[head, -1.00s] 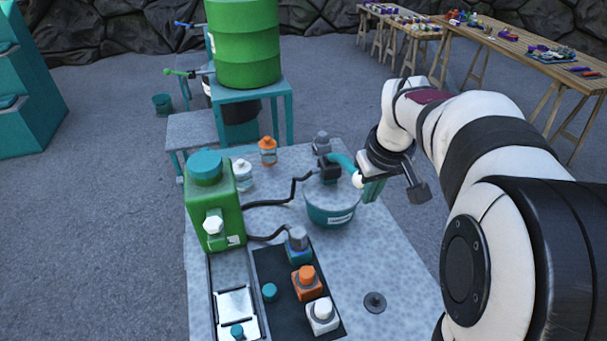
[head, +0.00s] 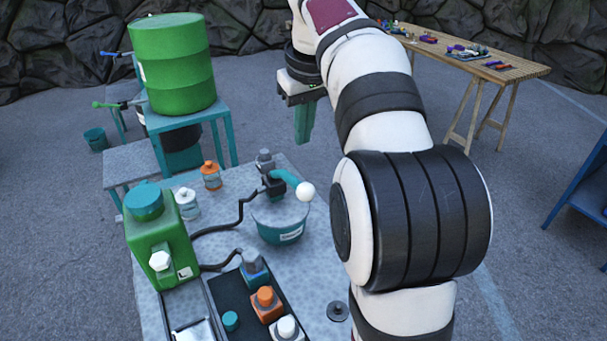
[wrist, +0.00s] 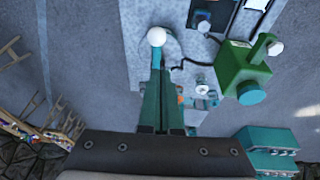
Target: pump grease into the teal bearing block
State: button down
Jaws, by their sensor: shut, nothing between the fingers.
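The grease pump is a teal pot (head: 280,228) with a dark head and a teal lever (head: 287,178) ending in a white ball knob (head: 306,192). A black hose runs from the pump's head to the green machine. My gripper (head: 304,138) is shut and empty, raised with its green fingers pointing down, apart from the lever. In the wrist view its fingers (wrist: 162,100) are together, and the white knob (wrist: 156,37) shows beyond their tips.
A green machine (head: 160,240) stands at the table's left, with white (head: 187,203) and orange (head: 211,175) bottles behind it. A green drum (head: 175,65) stands on a teal stand at the back. A dark disc (head: 338,311) lies at the table's front right.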

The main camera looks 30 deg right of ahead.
aim_at(304, 188)
jog(key=x, duration=0.8)
jog(key=s+x, duration=0.1)
jog(key=x, duration=0.3)
jog(key=shift+s+d+f, duration=0.1)
jog(key=shift+s+d, duration=0.05)
jog(key=shift+d, duration=0.1)
jog(key=shift+s+f, duration=0.1)
jog(key=shift+s+f, duration=0.2)
jog(key=shift+f, duration=0.05)
jog(key=s+f, duration=0.3)
jog(key=f, duration=1.2)
jog(key=shift+s, duration=0.2)
jog(key=shift+r, duration=0.15)
